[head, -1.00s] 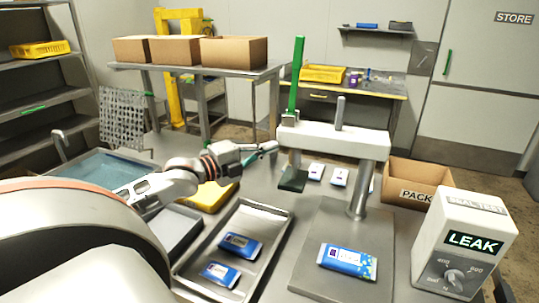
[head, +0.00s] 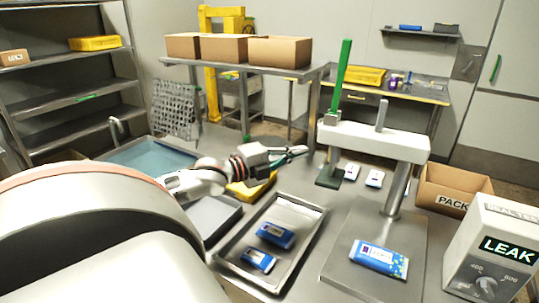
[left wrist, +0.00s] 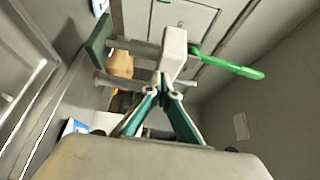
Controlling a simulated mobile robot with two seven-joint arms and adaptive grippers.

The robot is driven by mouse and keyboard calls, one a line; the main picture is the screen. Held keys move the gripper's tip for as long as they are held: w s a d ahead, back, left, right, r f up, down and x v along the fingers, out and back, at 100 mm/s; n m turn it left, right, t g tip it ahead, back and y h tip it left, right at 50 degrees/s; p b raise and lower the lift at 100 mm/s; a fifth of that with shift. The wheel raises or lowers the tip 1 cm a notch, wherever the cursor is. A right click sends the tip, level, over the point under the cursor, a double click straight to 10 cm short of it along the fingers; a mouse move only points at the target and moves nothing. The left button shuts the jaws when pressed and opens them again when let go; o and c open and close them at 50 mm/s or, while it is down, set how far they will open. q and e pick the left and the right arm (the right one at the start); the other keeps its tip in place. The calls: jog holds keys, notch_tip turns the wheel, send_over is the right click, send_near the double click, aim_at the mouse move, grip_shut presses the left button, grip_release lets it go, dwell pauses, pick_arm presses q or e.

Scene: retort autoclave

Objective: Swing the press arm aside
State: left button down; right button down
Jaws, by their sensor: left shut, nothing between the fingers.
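The press arm (head: 375,141) is a white bar on a steel post, with an upright green handle (head: 341,80) and a dark green pad (head: 330,176) at its left end. A blue pouch (head: 378,259) lies on the grey plate below and right of it. My left gripper (head: 303,151) is shut and empty, just left of the bar's handle end. In the left wrist view, my gripper's fingertips (left wrist: 163,88) point at the bar's white end (left wrist: 173,50). The green handle (left wrist: 228,65) and green pad (left wrist: 98,42) show there too. My right gripper is out of view.
A steel tray (head: 304,215) with blue pouches lies left of the plate. Two small white packs (head: 374,178) lie behind the arm. A PACK box (head: 447,203) and the LEAK tester (head: 500,225) stand to the right. A water basin (head: 150,155) is at the left.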

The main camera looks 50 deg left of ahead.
pick_arm(q)
jog(key=s+a, duration=0.2)
jog(key=s, duration=0.5)
jog(key=shift+s+a+p, duration=0.15)
jog(key=shift+a+p, duration=0.15)
jog(key=shift+a, duration=0.1)
